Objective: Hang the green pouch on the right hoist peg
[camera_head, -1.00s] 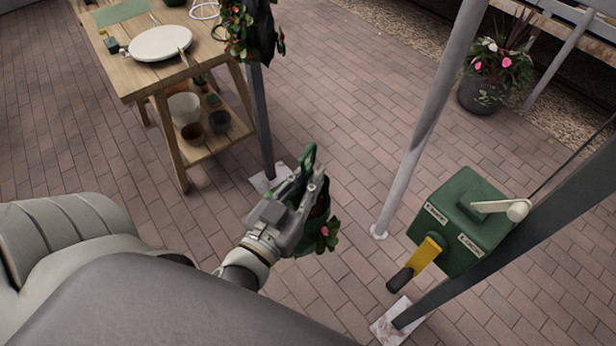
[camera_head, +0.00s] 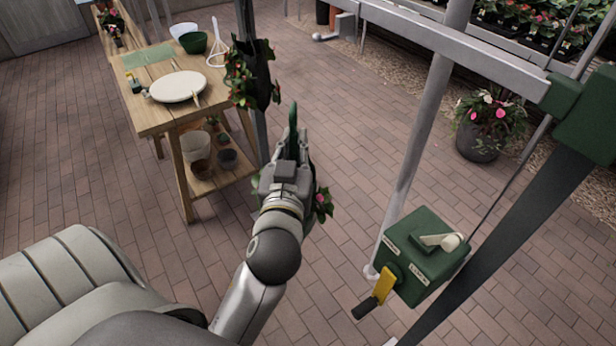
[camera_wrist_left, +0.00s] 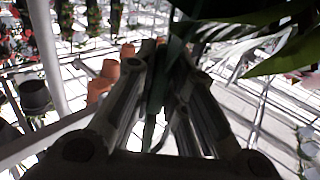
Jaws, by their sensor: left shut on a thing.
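The green pouch shows as a green strap loop (camera_head: 293,118) standing up from my left gripper (camera_head: 289,150). The gripper is shut on it. Leaves and a pink flower (camera_head: 321,203) stick out to the right of the gripper; most of the pouch body is hidden behind it. In the left wrist view, a dark green strip (camera_wrist_left: 176,62) runs between the fingers (camera_wrist_left: 160,85), and leaves fill the upper right. A grey hoist crossbar (camera_head: 455,45) is at upper right, with a short, ball-ended peg (camera_head: 328,36) near its left end. The gripper is below and left of this peg, apart from it.
A dark pouch with red flowers (camera_head: 262,80) hangs by a post left of the gripper. A wooden table (camera_head: 150,118) holds a white plate (camera_head: 178,87). A green winch box (camera_head: 424,255) with a yellow crank stands lower right, beside a slanted grey pole (camera_head: 425,140). A flowerpot (camera_head: 478,140) is beyond.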

